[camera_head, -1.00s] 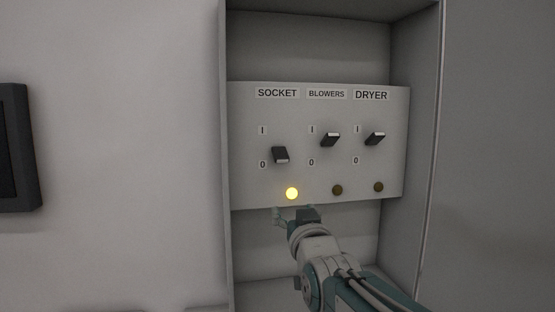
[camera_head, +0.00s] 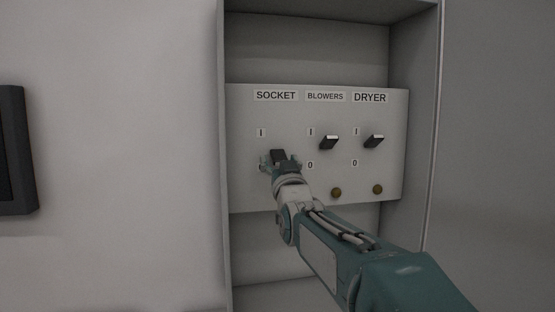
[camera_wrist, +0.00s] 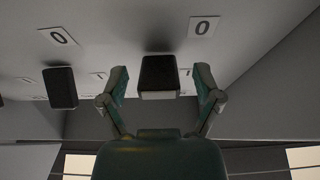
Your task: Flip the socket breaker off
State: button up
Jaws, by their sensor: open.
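The dark SOCKET breaker lever (camera_wrist: 158,76) stands between my fingers in the wrist view, which shows the panel upside down. My gripper (camera_wrist: 161,82) is open, with one finger on each side of the lever and a gap visible on both sides. In the head view my gripper (camera_head: 280,161) is in front of the SOCKET switch, below the SOCKET label (camera_head: 276,96) and its I mark (camera_head: 261,132). The gripper and wrist largely cover the lever there. The SOCKET lamp is hidden behind my arm.
The BLOWERS lever (camera_head: 329,142) and DRYER lever (camera_head: 373,141) are to the right on the same panel (camera_head: 245,190), with unlit lamps below. The cabinet's side walls (camera_head: 424,140) flank the panel. A dark frame (camera_head: 18,150) is on the wall at left.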

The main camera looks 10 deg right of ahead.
jog(key=shift+w+r, duration=0.25)
jog(key=shift+w, duration=0.25)
jog(key=c, duration=1.1)
jog(key=shift+c, duration=0.2)
jog(key=shift+f, duration=0.1)
jog(key=shift+w+f+t, duration=0.1)
jog(key=shift+f+t, duration=0.05)
jog(key=shift+t, duration=0.85)
jog(key=o, duration=1.1)
